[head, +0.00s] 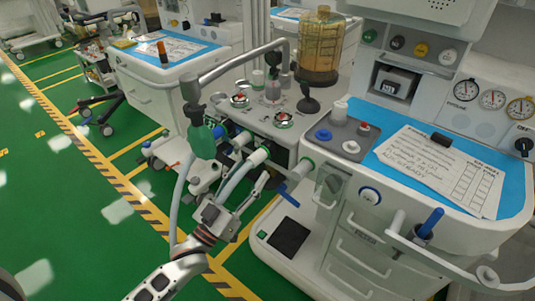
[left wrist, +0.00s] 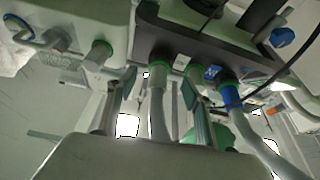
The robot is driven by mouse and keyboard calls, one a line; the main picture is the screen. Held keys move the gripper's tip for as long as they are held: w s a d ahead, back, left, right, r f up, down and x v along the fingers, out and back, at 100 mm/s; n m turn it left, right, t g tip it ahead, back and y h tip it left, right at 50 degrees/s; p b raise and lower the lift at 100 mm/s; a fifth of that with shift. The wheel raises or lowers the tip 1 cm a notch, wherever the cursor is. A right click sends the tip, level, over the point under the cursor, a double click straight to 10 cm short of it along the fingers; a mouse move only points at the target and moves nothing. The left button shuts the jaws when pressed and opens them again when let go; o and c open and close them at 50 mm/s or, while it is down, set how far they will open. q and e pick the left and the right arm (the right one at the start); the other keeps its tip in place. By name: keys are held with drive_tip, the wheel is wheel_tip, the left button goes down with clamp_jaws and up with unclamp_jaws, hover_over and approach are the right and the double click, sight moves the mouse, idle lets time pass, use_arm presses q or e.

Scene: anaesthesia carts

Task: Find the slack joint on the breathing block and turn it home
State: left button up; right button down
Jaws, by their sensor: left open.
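The breathing block (head: 275,118) stands on the cart's left side, with a clear amber canister (head: 320,48) on top. A pale corrugated hose (head: 236,178) runs up to a whitish cuff (head: 258,157) with green at the block. My left gripper (head: 262,173) is open beside this joint. In the left wrist view its fingers stand on either side of a grey hose cuff (left wrist: 157,80), with no clear grip on it. A blue cuff (left wrist: 230,97) is to the right and a green-ringed port (left wrist: 98,54) to the left. I cannot tell which joint is slack.
A green bag (head: 202,140) hangs from a bent grey arm (head: 232,62) left of the block. The blue-topped cart (head: 455,150) with a paper sheet and a front rail (head: 440,265) fills the right. Green floor lies open at left.

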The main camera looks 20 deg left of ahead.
sight(263, 155)
use_arm(q)
drive_tip(key=x, duration=0.6)
drive_tip(key=shift+w+d+r, duration=0.15)
drive_tip(key=shift+w, duration=0.15)
drive_tip(key=c, duration=1.1)
